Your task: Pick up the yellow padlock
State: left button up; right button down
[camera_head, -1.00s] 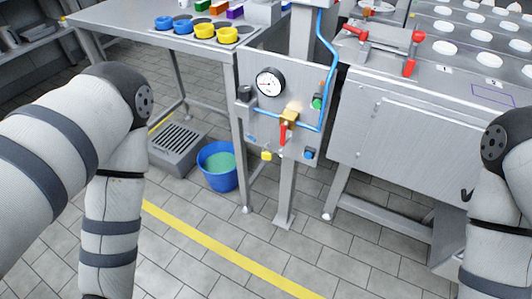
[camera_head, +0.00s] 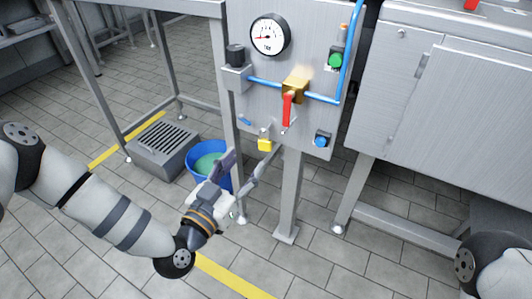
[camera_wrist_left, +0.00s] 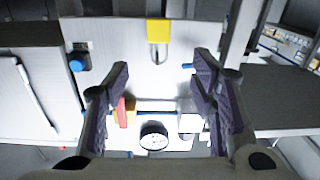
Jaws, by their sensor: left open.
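The yellow padlock (camera_head: 265,144) hangs near the lower edge of the grey panel, below the red lever. In the left wrist view the padlock (camera_wrist_left: 158,31) shows upside down, with its shackle toward the picture's middle, ahead of and between the finger lines. My left gripper (camera_head: 246,166) is open and empty, just below and left of the padlock in the head view. Its spread fingers (camera_wrist_left: 160,80) also show in the left wrist view, apart from the padlock. My right gripper is out of view; only part of my right arm shows at the lower right.
The panel carries a gauge (camera_head: 269,35), a brass valve with a red lever (camera_head: 287,108), a green button (camera_head: 335,60), a blue knob (camera_head: 321,139) and blue piping. A blue bucket (camera_head: 192,178) and a floor grate (camera_head: 158,137) lie below, left of the panel.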

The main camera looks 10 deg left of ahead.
aim_at(270, 130)
pick_arm(q)
jog(key=b+x, duration=0.2)
jog(key=x, duration=0.8)
jog(key=shift+w+d+r, duration=0.1)
jog(key=shift+w+r, duration=0.05)
jog(key=shift+w, duration=0.1)
grip_shut()
